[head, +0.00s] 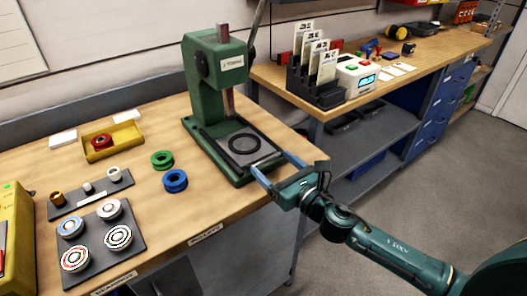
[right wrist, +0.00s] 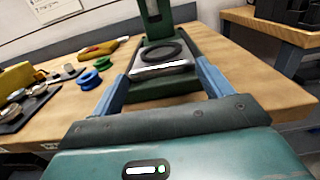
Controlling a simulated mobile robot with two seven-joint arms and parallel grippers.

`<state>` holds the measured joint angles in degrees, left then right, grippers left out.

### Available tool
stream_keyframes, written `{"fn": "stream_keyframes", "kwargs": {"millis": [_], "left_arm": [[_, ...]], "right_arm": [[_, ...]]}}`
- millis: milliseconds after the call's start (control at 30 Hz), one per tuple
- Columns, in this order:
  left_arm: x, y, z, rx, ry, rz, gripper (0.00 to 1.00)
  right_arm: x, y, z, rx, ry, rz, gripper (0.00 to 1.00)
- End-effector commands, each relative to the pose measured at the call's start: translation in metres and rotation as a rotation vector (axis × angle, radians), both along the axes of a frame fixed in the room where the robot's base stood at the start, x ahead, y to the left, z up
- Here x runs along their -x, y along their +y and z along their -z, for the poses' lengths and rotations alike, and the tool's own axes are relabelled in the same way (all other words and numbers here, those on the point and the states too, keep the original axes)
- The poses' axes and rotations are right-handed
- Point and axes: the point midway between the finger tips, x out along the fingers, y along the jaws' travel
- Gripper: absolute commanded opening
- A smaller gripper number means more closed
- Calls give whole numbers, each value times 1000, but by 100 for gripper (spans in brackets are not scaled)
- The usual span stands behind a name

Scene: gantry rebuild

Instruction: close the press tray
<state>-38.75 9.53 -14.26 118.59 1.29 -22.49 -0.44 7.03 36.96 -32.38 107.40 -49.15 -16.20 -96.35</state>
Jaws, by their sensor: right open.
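The green press (head: 203,75) stands upright near the bench's right end. Its grey press tray (head: 262,153) lies low at the front of its base, with a dark ring (head: 244,144) on it. The tray also shows in the right wrist view (right wrist: 165,68), its bright front edge facing me. My right gripper (head: 273,163) is open, its blue fingers spread at the tray's front edge. In the right wrist view the fingers (right wrist: 163,74) lie either side of the tray front, with nothing between them gripped. I cannot tell whether they touch it. My left gripper is out of view.
A green ring (head: 162,159) and a blue ring (head: 175,181) lie left of the press. A yellow bin (head: 112,142) and dark trays with round parts (head: 105,240) stand further left. Another bench (head: 420,60) stands behind right. Floor is clear at right.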

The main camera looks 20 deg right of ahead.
Motion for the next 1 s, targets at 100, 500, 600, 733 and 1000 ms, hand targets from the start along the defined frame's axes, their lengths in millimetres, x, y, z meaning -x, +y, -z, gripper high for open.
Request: {"fn": "stream_keyframes", "kwargs": {"millis": [100,500,600,733,1000], "left_arm": [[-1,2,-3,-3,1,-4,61],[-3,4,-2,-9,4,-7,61],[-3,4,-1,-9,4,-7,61],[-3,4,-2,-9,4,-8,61],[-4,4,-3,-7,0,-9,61]], "right_arm": [[-22,8,-2,-2,-2,0,88],[-49,18,0,0,0,-1,92],[-49,18,0,0,0,-1,92],[-49,18,0,0,0,-1,89],[-49,17,0,0,0,1,67]]}}
